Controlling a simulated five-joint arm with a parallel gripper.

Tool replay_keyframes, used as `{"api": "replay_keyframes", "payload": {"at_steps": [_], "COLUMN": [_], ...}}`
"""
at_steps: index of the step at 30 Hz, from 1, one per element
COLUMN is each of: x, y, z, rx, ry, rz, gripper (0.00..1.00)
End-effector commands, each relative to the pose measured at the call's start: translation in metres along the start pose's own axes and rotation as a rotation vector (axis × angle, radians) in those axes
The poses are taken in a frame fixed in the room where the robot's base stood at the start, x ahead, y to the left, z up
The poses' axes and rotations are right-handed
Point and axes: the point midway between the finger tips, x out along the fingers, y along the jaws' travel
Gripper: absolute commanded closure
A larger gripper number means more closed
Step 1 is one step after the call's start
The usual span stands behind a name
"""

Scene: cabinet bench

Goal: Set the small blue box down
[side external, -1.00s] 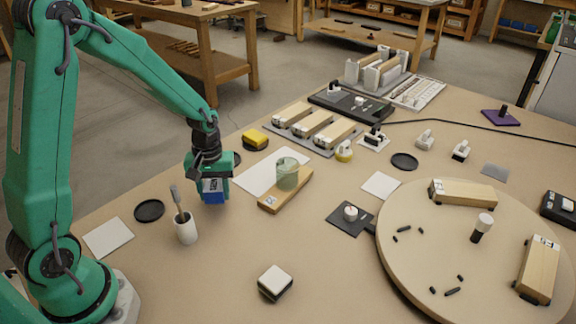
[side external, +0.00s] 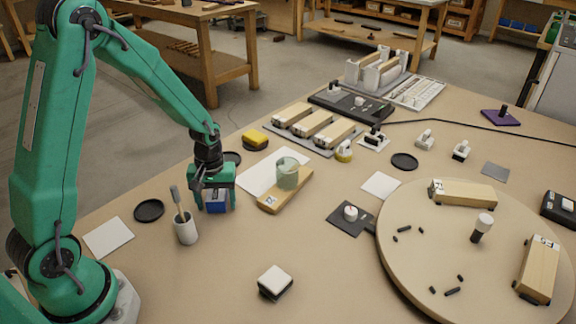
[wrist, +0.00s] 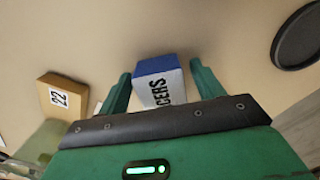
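The small blue box (side external: 216,207) is at the table's left side, right of the white cup, and appears to rest on the tabletop. My gripper (side external: 216,203) is right over it, pointing down, with one finger on each side. In the wrist view the box (wrist: 155,66) shows a blue face and a white face with dark lettering, partly cut off by my gripper's body. My gripper (wrist: 160,76) looks open there, with narrow gaps between the fingers and the box.
A white cup with a brush (side external: 186,229) stands close on the left. A wooden block with a greenish cup (side external: 288,173) is on the right. A black disc (side external: 149,210) and white card (side external: 108,237) lie farther left. The table in front is mostly clear.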

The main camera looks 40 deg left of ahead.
Motion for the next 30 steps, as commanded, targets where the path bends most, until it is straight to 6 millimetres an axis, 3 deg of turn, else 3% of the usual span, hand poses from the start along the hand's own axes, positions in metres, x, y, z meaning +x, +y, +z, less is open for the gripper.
{"api": "replay_keyframes", "payload": {"at_steps": [14, 20, 30], "x": [-0.011, -0.032, -0.085], "y": [0.000, 0.000, -0.001], "z": [-0.001, -0.001, -0.002], "rx": [0.000, 0.000, 0.000], "ry": [0.002, 0.003, 0.004], "rz": [0.001, 0.002, 0.003], "gripper": [0.33, 0.33, 0.33]}}
